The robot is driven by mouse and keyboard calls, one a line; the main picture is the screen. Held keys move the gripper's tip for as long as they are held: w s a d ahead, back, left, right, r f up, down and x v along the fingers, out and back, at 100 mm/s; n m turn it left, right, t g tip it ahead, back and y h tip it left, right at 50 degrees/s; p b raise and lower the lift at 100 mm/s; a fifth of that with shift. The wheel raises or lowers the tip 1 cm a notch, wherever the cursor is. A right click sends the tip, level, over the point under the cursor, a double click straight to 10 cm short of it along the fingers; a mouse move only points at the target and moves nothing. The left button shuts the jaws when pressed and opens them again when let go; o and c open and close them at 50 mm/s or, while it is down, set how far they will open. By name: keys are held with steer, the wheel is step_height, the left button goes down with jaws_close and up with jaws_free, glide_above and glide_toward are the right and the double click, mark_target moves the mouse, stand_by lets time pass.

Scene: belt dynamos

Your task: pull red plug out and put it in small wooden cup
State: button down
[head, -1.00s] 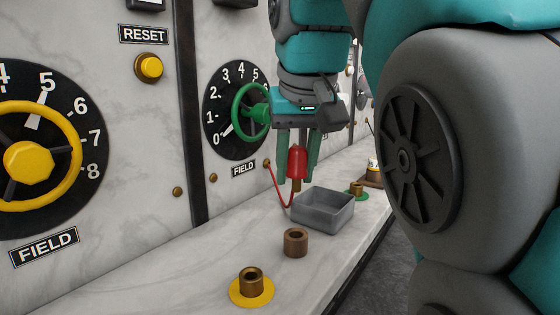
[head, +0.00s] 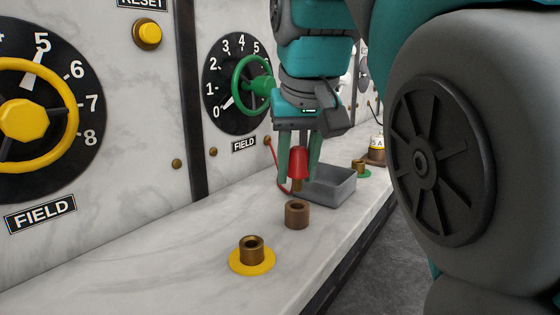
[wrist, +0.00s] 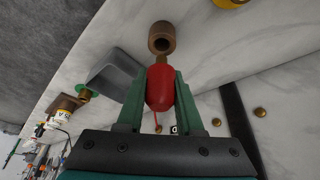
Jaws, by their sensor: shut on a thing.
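My gripper (head: 298,163) is shut on the red plug (head: 298,163), which hangs upright with its brass tip down and a red cord running back to the panel. The small wooden cup (head: 297,215) stands on the marble ledge, just below the plug in the head view and apart from it. In the wrist view the red plug (wrist: 160,88) sits between the two green fingers, and its tip points toward the round opening of the wooden cup (wrist: 162,38). The cup looks empty.
A grey tray (head: 340,190) stands right behind the plug. A brass socket on a yellow disc (head: 252,262) is in front of the cup, and a green-ringed socket (head: 361,170) is farther back. A green handwheel (head: 240,85) juts from the panel. The ledge (head: 180,250) is clear at left.

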mark_target(300, 156)
steer(key=shift+f, duration=0.6)
steer(key=shift+f+b, duration=0.65)
steer(key=shift+f, duration=0.65)
stand_by(1.5)
steer(key=shift+c, duration=2.4)
jaws_free()
steer(key=shift+r, duration=0.15)
steer(key=shift+v, duration=0.9)
steer(key=p+v, duration=0.3)
steer(key=v, duration=0.2)
steer(key=shift+r, duration=0.3)
steer(key=shift+s+r, duration=0.1)
steer(key=shift+s, duration=0.05)
